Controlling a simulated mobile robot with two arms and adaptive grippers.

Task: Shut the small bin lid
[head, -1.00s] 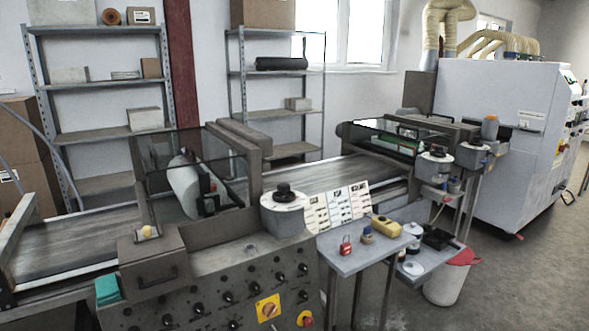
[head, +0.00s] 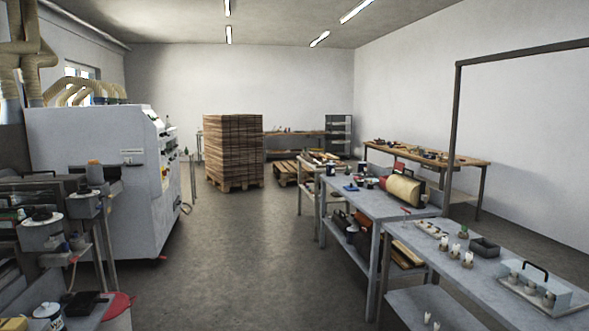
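A white bin (head: 122,321) with a red top (head: 117,304) stands on the floor at the lower left, beside a small side table. It is the only thing that looks like a bin with a lid, and the picture's lower edge cuts it off. The side table hides part of it. I cannot tell whether the red part is a lid or a rim, or whether it is open or shut. Neither of my grippers is in view.
A large white machine (head: 100,170) stands at the left. Grey workbenches (head: 400,208) with tools and small items line the right side. A stacked wooden pile (head: 233,150) stands at the back. The grey floor (head: 240,260) between them is clear.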

